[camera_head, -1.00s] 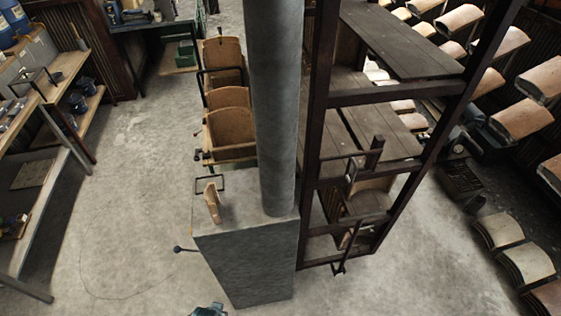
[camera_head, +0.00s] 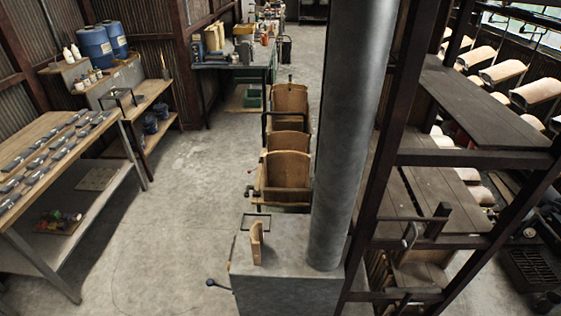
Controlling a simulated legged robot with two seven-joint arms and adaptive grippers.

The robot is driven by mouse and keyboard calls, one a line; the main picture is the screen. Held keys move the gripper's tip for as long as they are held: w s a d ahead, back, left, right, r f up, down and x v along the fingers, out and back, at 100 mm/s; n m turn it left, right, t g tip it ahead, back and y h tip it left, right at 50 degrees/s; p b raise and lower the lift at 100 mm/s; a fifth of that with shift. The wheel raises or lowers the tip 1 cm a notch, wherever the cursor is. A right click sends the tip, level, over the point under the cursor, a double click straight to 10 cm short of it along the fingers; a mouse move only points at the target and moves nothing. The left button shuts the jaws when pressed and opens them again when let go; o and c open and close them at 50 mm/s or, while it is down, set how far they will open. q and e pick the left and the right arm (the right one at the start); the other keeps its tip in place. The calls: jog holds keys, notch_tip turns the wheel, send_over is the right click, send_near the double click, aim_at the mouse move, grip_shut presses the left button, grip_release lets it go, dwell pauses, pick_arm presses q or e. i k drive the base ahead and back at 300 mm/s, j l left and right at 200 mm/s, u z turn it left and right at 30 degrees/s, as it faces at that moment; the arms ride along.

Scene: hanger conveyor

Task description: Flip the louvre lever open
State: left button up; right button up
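A short lever with a dark round knob (camera_head: 211,283) sticks out to the left from the side of a grey metal box (camera_head: 290,262). It looks like the louvre lever; its rod runs from the knob to the box near the bottom of the picture. No louvre slats can be made out. A small upright wooden piece (camera_head: 257,243) and a thin dark wire frame (camera_head: 255,222) are at the top left of the box. Neither of my grippers shows in this view.
A thick grey pipe (camera_head: 350,130) rises from the box. A dark shelf frame (camera_head: 388,150) stands on the right. Wooden-panelled carriers (camera_head: 288,168) stand behind the box. A workbench (camera_head: 22,190) is at left. The concrete floor (camera_head: 170,220) left of the box is clear.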

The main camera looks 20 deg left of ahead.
aim_at(209, 282)
jog(key=u, duration=1.4)
